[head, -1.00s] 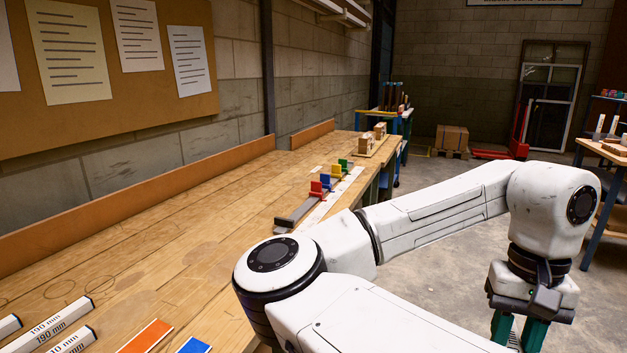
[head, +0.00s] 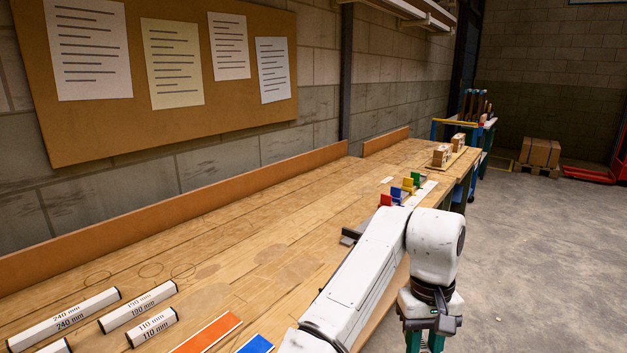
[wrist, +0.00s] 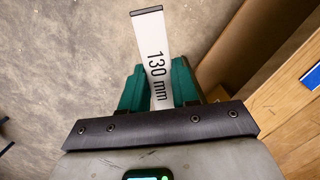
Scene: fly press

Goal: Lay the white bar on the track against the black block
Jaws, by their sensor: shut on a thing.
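My gripper (head: 425,342) hangs at the bottom right, off the bench's front edge. In the wrist view its green fingers (wrist: 160,84) are shut on a white bar (wrist: 151,45) marked 130 mm with a dark end cap, held above the grey floor. The track (head: 350,238) lies along the bench near its front edge, mostly hidden behind my arm. Red (head: 386,200), blue (head: 396,194), yellow (head: 408,185) and green (head: 417,178) flags stand along it. I cannot pick out the black block clearly; dark grey metal shows at the track's near end.
Other white bars, such as 240 mm (head: 64,318), 190 mm (head: 138,306) and 110 mm (head: 152,327), lie at the bench's near left, by orange (head: 207,333) and blue (head: 256,344) plates. Wooden blocks (head: 441,155) stand farther back. The middle of the bench (head: 255,245) is clear.

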